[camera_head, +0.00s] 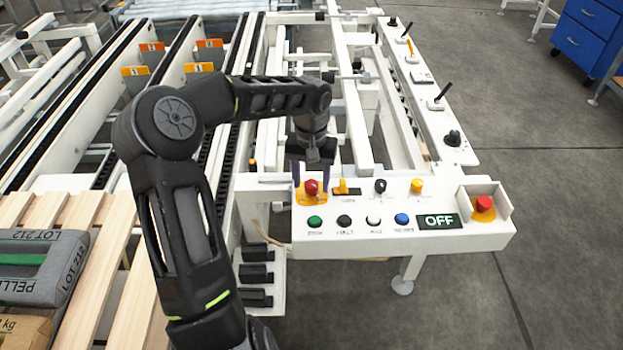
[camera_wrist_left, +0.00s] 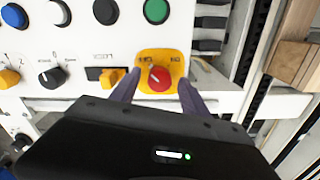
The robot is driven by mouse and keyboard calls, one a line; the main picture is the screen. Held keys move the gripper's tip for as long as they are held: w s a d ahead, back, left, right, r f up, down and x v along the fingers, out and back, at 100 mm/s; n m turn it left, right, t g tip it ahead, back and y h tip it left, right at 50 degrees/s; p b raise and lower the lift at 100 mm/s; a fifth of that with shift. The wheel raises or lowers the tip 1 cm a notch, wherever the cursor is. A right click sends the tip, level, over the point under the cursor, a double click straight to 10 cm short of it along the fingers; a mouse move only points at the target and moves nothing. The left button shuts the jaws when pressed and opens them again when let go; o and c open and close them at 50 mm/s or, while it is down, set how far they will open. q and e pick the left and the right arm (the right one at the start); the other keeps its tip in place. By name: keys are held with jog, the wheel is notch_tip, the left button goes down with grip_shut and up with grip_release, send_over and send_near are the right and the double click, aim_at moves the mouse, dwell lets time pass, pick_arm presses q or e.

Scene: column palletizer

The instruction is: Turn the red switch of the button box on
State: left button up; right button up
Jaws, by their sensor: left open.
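The white button box (camera_head: 340,240) stands at the near end of the conveyor frame. Its red switch (camera_head: 311,187) sits on a yellow plate at the left of the upper row. A display (camera_head: 439,221) on the box reads OFF. My left gripper (camera_head: 312,176) is at the red switch, coming from behind it. In the left wrist view, the open fingers (camera_wrist_left: 158,88) lie on either side of the red switch (camera_wrist_left: 159,79), with gaps visible between them and the knob. The fingertips overlap the yellow plate's sides in that view; contact cannot be told. My right gripper is not in view.
A yellow switch (camera_head: 346,187) sits just right of the red one, then a black knob (camera_head: 380,186) and a yellow knob (camera_head: 417,186). Coloured buttons line the front row. A red emergency button (camera_head: 484,204) stands at the right end. A wooden pallet (camera_head: 115,250) with bags is at left.

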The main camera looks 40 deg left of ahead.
pick_arm(q)
grip_shut()
dwell(0.6)
